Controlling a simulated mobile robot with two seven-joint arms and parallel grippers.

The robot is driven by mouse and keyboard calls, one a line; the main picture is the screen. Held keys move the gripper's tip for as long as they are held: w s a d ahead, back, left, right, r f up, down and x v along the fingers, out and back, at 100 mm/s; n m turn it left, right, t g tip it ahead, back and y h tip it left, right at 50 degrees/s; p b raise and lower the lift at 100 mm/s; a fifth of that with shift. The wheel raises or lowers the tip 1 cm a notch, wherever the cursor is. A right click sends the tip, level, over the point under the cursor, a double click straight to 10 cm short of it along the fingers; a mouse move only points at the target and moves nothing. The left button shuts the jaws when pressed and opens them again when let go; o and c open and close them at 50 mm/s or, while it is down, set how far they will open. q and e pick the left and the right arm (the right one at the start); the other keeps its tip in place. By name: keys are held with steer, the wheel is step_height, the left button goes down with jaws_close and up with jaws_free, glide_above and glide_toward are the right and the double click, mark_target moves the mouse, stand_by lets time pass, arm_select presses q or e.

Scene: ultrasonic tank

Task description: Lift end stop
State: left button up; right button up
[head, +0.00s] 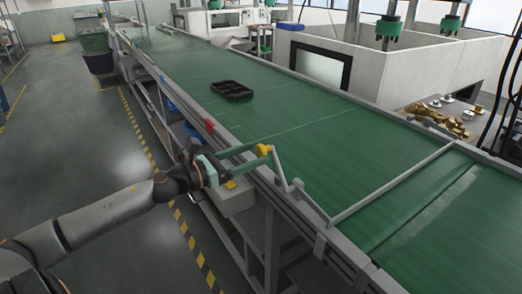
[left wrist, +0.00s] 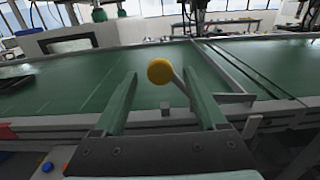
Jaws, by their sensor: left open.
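The end stop (head: 393,185) is a grey bar lying low across the green belt. A bent grey lever (head: 280,172) joins it at the belt's near edge and carries a yellow knob (head: 263,150). My left gripper (head: 262,154) comes in from the left with its green fingers open. In the left wrist view the knob (left wrist: 160,71) shows between the two fingertips, with a gap on each side. I cannot tell exactly how deep the knob is between them. My right gripper is not in view.
The green conveyor belt (head: 300,130) carries a black tray (head: 231,90) farther up. A red block (head: 210,127) sits on the near rail. Beyond the belt are a white machine (head: 400,72) and a table with brass-coloured parts (head: 440,122). The aisle floor at left is clear.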

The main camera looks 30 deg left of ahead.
mark_target(259, 152)
arm_select(q)
steer(key=shift+p+x, duration=0.45)
steer(key=shift+x, duration=1.2)
jaws_close()
stand_by(0.5)
